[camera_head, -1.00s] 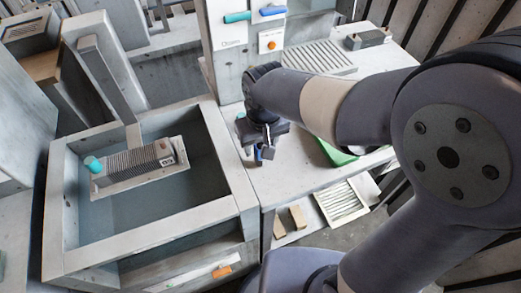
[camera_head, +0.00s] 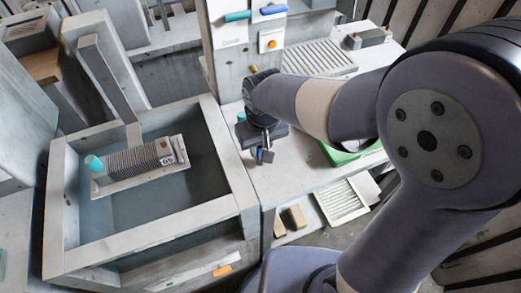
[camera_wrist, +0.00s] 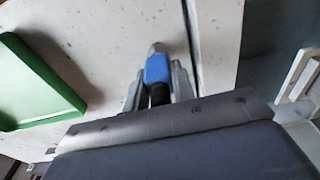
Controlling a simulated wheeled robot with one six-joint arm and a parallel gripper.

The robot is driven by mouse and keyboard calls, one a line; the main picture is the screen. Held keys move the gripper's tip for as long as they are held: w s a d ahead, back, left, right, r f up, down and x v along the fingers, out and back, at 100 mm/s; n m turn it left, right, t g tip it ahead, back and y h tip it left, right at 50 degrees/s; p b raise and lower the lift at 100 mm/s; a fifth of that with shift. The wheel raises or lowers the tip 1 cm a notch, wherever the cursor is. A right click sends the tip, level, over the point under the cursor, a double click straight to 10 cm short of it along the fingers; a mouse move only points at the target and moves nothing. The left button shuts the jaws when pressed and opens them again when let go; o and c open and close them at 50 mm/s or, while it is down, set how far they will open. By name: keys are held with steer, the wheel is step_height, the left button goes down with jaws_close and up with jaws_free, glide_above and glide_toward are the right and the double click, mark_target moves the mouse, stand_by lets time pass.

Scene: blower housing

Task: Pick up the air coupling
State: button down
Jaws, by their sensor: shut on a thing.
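My gripper (camera_wrist: 160,90) is shut on the air coupling (camera_wrist: 157,68), a small piece with a blue sleeve, a grey metal tip and a dark lower part. In the wrist view the coupling stands between the two grey fingers, over the pale worktop. In the head view my gripper (camera_head: 264,156) is over the worktop's left edge, beside the basin. A bit of blue shows at the fingers there, but most of the coupling is hidden.
A basin (camera_head: 246,196) with a finned unit (camera_head: 140,165) lies to the left. A green tray (camera_wrist: 35,80) sits on the worktop (camera_head: 290,178). A column (camera_head: 228,65) with teal and blue handles and a grooved plate (camera_head: 319,58) are behind. Wooden blocks (camera_head: 297,217) lie lower down.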

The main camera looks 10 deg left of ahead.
step_height(320, 180, up, 10)
steer(key=shift+r, duration=0.1)
stand_by(0.6)
